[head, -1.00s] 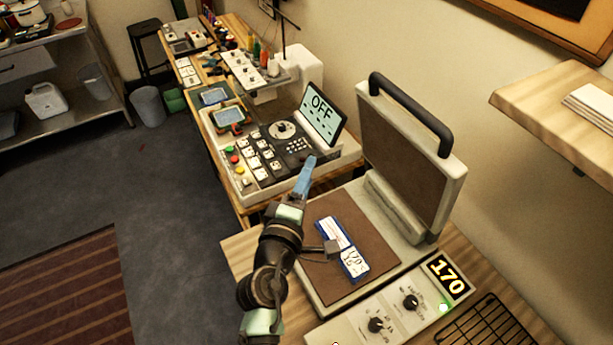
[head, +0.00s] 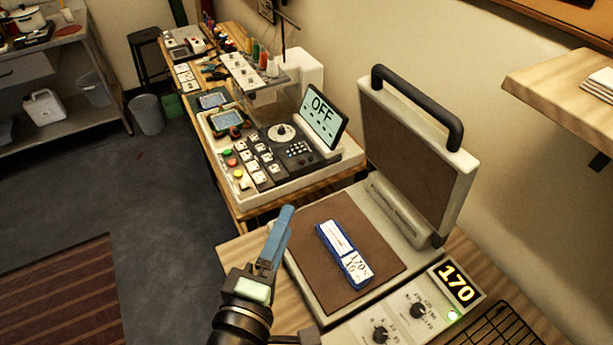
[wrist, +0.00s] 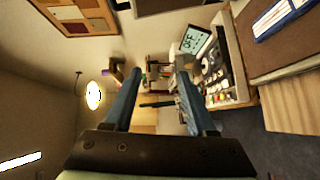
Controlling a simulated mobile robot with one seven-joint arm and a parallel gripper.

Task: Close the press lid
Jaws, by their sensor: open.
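The press lid (head: 420,150) stands raised and tilted back, with a black bar handle (head: 418,105) along its top edge. The press base (head: 318,245) carries a brown pad, and a blue-and-white labelled pack (head: 344,255) lies on it. My gripper (head: 283,225) is left of the base in the head view, apart from the lid and its handle. In the wrist view my gripper (wrist: 155,85) shows two blue fingers spread apart with nothing held between them. The pad and pack also show at the wrist view's upper right.
The control panel (head: 420,310) in front reads 170 and has a green light. A black wire rack (head: 500,335) is at lower right. A machine with an OFF screen (head: 320,117) stands behind left. A wooden shelf (head: 560,90) juts out at right.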

